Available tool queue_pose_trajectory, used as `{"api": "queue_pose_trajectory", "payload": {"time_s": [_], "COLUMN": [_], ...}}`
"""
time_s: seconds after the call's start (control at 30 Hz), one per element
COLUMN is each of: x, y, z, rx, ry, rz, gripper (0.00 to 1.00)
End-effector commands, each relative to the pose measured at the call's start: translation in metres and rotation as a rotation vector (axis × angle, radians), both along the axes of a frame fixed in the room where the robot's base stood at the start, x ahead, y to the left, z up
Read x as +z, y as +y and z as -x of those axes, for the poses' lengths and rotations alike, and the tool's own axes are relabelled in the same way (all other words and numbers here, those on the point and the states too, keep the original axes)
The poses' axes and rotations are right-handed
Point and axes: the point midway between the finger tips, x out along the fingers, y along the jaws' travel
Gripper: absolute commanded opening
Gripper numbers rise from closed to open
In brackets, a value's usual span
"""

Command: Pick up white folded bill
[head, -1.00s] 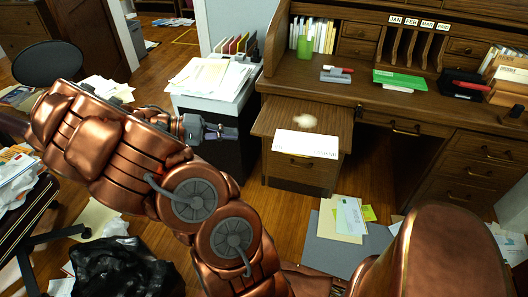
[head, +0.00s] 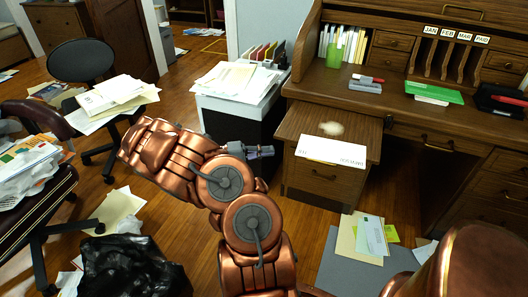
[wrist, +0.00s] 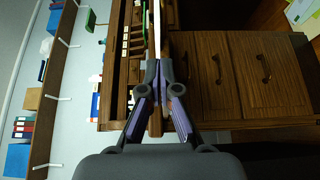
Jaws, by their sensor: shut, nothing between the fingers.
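A white folded sheet with a line of dark print, which looks like the bill (head: 331,151), lies flat at the front edge of the desk's pull-out shelf (head: 297,124) in the head view. My gripper (head: 268,151) is to the left of the shelf, apart from the sheet, its fingers pointing right. In the wrist view my gripper (wrist: 157,72) has its fingers together with nothing between them. A thin pale strip stands just beyond the fingertips there; I cannot tell whether it is the sheet.
A black cabinet with a white top and stacked papers (head: 235,78) stands behind my gripper. The wooden desk (head: 395,95) fills the right. Papers (head: 370,236) lie on the floor below the shelf. A black bag (head: 130,266) and chair (head: 82,62) are at left.

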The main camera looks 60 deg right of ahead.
Motion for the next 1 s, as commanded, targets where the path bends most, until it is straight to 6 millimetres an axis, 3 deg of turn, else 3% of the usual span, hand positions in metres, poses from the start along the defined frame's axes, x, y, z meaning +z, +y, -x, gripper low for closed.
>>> {"api": "queue_pose_trajectory", "payload": {"time_s": [0.2, 0.4, 1.0], "x": [0.001, 0.000, -0.001], "y": [-0.022, -0.035, -0.040], "z": [0.031, 0.048, 0.057], "rx": [-0.005, -0.002, -0.006], "ry": [0.004, -0.001, 0.000], "rz": [0.000, 0.001, 0.000], "gripper": [0.00, 0.00, 0.00]}}
